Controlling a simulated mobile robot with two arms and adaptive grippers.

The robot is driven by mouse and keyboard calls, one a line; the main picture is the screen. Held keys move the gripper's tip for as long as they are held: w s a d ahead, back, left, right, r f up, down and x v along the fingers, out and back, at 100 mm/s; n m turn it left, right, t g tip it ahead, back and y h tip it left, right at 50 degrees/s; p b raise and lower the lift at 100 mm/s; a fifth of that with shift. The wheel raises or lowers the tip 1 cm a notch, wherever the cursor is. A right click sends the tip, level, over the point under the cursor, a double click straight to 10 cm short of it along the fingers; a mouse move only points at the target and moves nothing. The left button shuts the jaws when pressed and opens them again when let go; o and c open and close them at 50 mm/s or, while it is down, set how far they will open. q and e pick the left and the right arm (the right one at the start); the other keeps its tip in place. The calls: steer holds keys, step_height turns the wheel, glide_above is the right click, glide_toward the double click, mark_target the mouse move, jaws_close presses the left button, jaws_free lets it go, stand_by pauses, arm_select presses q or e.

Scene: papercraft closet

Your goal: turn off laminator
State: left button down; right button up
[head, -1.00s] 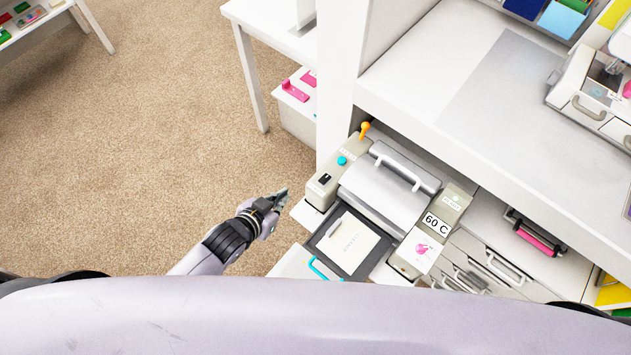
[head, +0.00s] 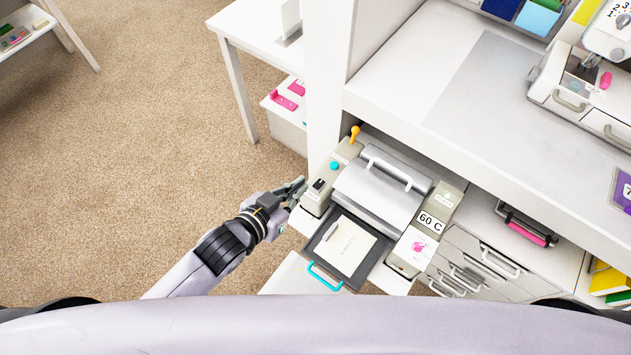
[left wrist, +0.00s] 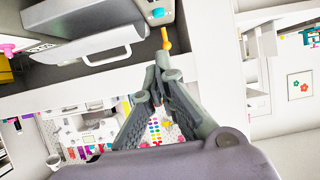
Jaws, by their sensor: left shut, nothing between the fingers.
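The laminator (head: 379,192), a grey machine with a silver handled lid, sits on a pulled-out white shelf. Its left side panel carries a black switch (head: 319,184), a teal knob (head: 334,166) and an orange lever (head: 354,132). A "60 C" label (head: 431,222) is on its right side. My left gripper (head: 299,186) is shut and empty, just left of the black switch. In the left wrist view, the fingertips (left wrist: 165,66) appear just below the orange lever (left wrist: 165,38); the teal knob (left wrist: 158,12) is above. Contact cannot be told. My right gripper is out of view.
A tray (head: 320,240) with a paper sheet and blue handle juts from the laminator's front. A white upright panel (head: 324,85) stands behind it. The white counter (head: 480,90) rises at right. Open carpet (head: 110,180) lies to the left.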

arm_select(q)
steer(key=p, duration=0.1)
glide_above(315, 194)
steer(key=w, duration=0.1)
steer(key=f, duration=0.3)
steer(key=shift+w+d+f, duration=0.15)
steer(key=shift+d+f, duration=0.15)
steer(key=shift+d, duration=0.1)
steer(key=f, duration=0.2)
steer(key=shift+s+a+f, duration=0.2)
steer(key=shift+s+f, duration=0.1)
steer(key=shift+f, duration=0.05)
steer(key=shift+s+a+f, duration=0.1)
steer(key=shift+s+f, duration=0.05)
steer(key=shift+f, duration=0.5)
steer(key=shift+f, duration=0.1)
steer(key=f+b, duration=0.1)
steer(key=t+b, duration=0.1)
steer(key=b, duration=0.1)
steer(key=shift+s+a+f+h, duration=0.15)
steer(key=shift+s+f+h, duration=0.05)
steer(key=shift+f+h, duration=0.2)
steer(key=shift+r, duration=0.5)
steer(key=shift+w, duration=0.1)
steer(key=shift+w+d+r+p, duration=0.3)
steer(key=shift+w+d+r, duration=0.05)
steer(key=shift+w+d, duration=0.15)
